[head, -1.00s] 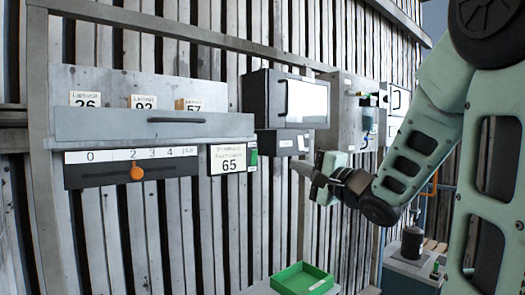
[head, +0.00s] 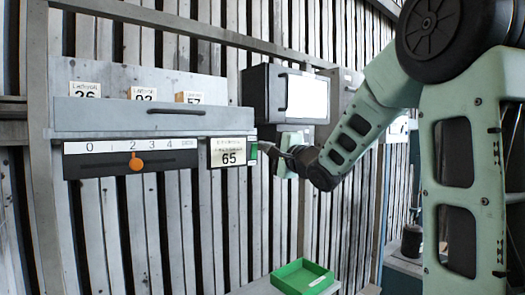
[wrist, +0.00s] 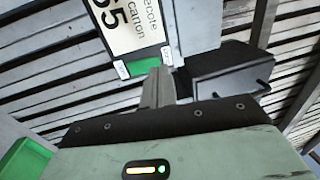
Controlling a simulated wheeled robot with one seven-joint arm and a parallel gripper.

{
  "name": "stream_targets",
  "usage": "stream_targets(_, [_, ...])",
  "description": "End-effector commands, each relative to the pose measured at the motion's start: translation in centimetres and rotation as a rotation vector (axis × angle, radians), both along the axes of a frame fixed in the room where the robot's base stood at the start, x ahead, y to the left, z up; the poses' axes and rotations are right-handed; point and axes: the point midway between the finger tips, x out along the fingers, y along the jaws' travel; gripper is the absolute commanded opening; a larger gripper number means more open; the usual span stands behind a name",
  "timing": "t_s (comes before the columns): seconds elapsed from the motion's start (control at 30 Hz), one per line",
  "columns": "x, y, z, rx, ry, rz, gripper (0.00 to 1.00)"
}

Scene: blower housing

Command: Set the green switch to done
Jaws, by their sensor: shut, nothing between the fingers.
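The green switch (head: 252,153) sits at the right edge of the plate marked 65 (head: 229,152). In the wrist view the green switch (wrist: 147,66) shows between two small white labels and is partly covered by my fingers. My gripper (head: 263,147) is shut and empty, with its tips at or very near the switch. In the wrist view the shut fingers (wrist: 158,78) point at the switch. I cannot tell whether they touch it. The small labels' writing is too small to read.
A slider with an orange knob (head: 136,163) is left of the plate, under a grey drawer front (head: 155,116). A dark box with a white front (head: 305,98) hangs above right of my gripper. A green tray (head: 300,277) lies below. Open air lies below the plate.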

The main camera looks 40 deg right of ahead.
Motion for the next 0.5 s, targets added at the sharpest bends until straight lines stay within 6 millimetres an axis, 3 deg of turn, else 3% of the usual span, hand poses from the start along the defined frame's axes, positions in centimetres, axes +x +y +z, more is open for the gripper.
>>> stream_targets(0.2, [1.6,0.0,0.3,0.000,-0.001,-0.001,0.00])
stream_targets(0.5, [1.8,0.0,0.3,0.000,-0.001,0.000,0.00])
